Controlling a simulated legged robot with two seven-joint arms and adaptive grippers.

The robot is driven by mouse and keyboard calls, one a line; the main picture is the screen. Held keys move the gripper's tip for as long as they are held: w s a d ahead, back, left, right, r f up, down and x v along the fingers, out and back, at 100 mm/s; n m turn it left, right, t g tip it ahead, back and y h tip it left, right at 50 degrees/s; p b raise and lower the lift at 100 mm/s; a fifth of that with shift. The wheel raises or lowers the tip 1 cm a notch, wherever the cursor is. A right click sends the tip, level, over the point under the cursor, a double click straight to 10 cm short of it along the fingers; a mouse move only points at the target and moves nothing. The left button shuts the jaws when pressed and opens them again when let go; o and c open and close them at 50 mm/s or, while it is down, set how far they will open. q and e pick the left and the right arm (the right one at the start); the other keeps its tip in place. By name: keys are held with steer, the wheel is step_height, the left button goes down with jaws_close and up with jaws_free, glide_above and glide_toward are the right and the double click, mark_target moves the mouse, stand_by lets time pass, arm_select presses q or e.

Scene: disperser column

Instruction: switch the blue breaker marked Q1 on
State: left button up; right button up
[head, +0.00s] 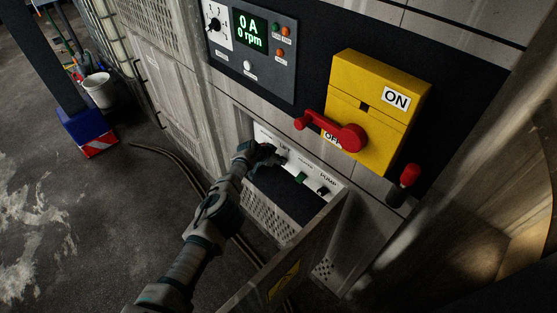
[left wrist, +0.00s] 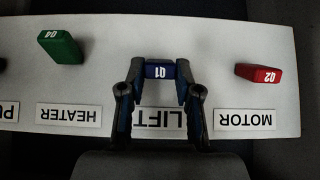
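The blue breaker marked Q1 (left wrist: 160,71) sits above the LIFT label in the left wrist view, where the lettering is upside down. My left gripper (left wrist: 161,75) straddles it, its fingertips close against both sides and bent inward, so it looks shut on the breaker. In the head view my left gripper (head: 268,152) reaches into the low breaker recess and hides Q1. The red breaker Q2 (left wrist: 258,73) stands to the right at MOTOR, the green breaker Q4 (left wrist: 60,47) to the left at HEATER. My right gripper is not in view.
The recess's open door (head: 305,250) stands out in front, right of my left arm. Above are a yellow switch box (head: 385,95) with a red lever (head: 345,134) and a display panel (head: 262,48) reading 0 A, 0 rpm. A white bucket (head: 98,90) stands far left.

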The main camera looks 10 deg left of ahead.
arm_select(q)
steer(key=o, duration=0.4)
steer(key=shift+w+r, duration=0.2)
steer(key=shift+r, duration=0.05)
steer(key=shift+o, duration=0.2)
steer(key=shift+f, duration=0.15)
steer(key=shift+s, duration=0.1)
